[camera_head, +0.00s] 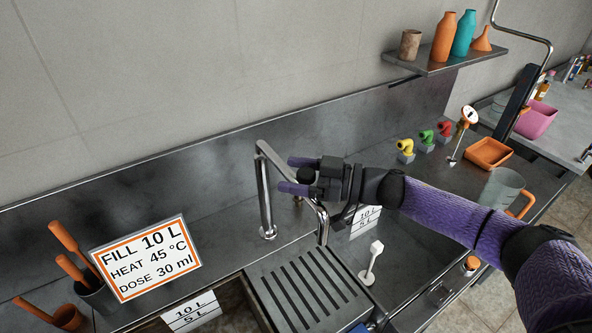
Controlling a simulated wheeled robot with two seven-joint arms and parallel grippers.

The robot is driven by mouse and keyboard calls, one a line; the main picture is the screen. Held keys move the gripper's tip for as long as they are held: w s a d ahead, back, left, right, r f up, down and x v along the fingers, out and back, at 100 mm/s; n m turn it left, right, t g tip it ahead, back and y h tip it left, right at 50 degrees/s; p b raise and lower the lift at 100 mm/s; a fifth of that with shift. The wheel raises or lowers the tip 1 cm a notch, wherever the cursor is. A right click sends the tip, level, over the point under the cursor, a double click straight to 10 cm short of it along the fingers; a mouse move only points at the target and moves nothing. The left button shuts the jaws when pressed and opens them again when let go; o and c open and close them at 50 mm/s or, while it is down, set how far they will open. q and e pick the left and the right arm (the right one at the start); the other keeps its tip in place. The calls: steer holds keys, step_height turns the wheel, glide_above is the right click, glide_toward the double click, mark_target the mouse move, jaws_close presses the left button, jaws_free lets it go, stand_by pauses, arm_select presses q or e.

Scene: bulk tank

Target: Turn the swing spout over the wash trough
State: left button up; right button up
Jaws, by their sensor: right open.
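The swing spout (265,195) is a grey metal pipe. It rises from a round base on the steel counter, bends at the top and runs right and toward me. Its downturned end (323,230) hangs near the back right corner of a slotted grate (305,290). My right gripper (289,175) comes in from the right with its fingers open and pointing left, overlapping the spout's horizontal part in the picture. I cannot tell whether it touches the pipe. It hides part of the spout. Which basin is the wash trough is not clear. My left gripper is out of view.
A dark basin (228,316) with a level label lies left of the grate. A sign (146,257) and orange-handled tools stand at the left. Yellow, green and red taps (405,150), an orange tray (488,153) and a clear jug (501,188) are at the right. A shelf (445,60) hangs above.

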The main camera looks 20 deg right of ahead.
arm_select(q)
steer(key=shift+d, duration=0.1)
arm_select(e)
steer(key=shift+c, duration=0.2)
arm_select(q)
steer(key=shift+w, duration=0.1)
arm_select(e)
jaws_close()
steer(key=shift+w+a, duration=0.1)
